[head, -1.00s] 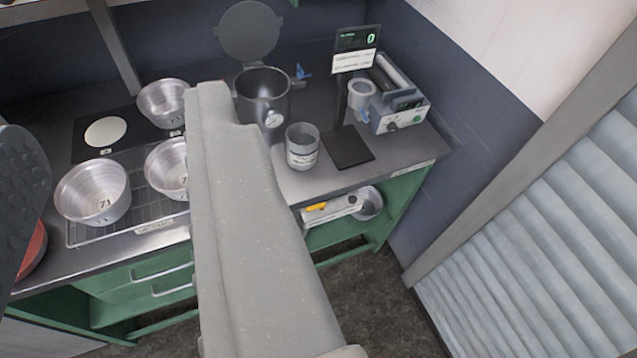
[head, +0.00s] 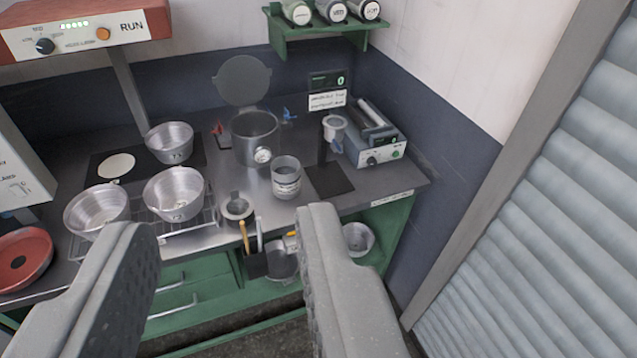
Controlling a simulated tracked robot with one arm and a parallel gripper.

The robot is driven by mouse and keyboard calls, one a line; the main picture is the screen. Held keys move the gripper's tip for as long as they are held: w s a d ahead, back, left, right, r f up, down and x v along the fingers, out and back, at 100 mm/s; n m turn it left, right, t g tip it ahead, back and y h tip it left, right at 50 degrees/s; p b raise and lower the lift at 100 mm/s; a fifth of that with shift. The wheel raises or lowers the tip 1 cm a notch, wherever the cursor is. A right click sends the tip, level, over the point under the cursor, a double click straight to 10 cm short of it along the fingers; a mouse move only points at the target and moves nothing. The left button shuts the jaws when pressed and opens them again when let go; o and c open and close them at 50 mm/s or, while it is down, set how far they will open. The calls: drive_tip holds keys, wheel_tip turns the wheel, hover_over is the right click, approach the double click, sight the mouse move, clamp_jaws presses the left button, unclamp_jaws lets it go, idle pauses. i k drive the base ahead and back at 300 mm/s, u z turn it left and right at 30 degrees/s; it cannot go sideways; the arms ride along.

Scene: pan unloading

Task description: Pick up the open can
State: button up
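The open can (head: 286,180) is a small grey metal can with a pale label and no lid. It stands upright on the metal counter, between the larger pot and the black pad. My gripper (head: 228,226) is open and empty. Its two grey fingers are spread wide in the foreground, with their tips in front of the counter in the picture. The can shows above and to the left of the right fingertip, apart from both fingers.
A pot (head: 254,142) with its round lid raised stands behind the can. Several metal pans (head: 174,195) stand to the left. A small strainer (head: 237,208) is at the front edge. A black pad (head: 330,181) and grey device (head: 377,148) are to the right.

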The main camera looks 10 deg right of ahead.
sight(285, 170)
drive_tip(key=z, duration=0.15)
drive_tip(key=i, duration=1)
drive_tip(key=u, duration=0.1)
drive_tip(key=k, duration=1.1)
drive_tip(key=z, duration=0.8)
drive_tip(key=i, duration=1.55)
drive_tip(key=u, duration=0.2)
